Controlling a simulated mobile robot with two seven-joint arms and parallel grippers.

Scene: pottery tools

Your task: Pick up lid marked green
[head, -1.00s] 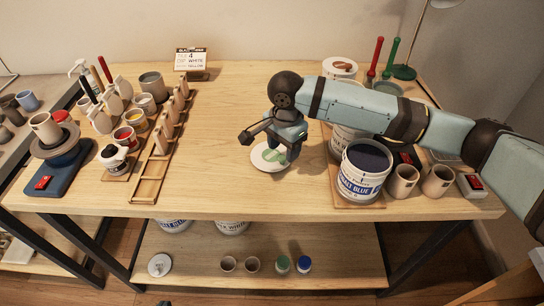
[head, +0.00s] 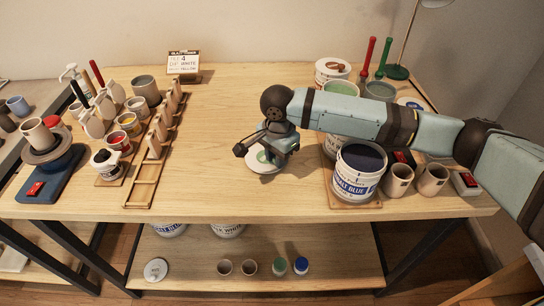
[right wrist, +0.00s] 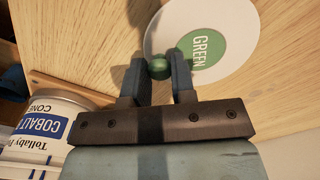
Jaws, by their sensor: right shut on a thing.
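The lid marked green is a white disc (head: 252,167) with a green label and a small green knob, lying on the table in the middle of the head view. In the right wrist view the lid (right wrist: 240,60) shows the word GREEN, and its knob (right wrist: 158,67) sits between the fingertips. My right gripper (head: 271,158) is over the lid, partly hiding it. In the right wrist view my right gripper (right wrist: 160,72) is shut on the knob. Whether the lid's edge touches the table is hard to tell. My left gripper is not in view.
An open cobalt blue bucket (head: 358,172) stands right of the lid, with cups (head: 398,180) beside it. A wooden rack (head: 152,165) and glaze jars stand to the left. The table between rack and lid is clear.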

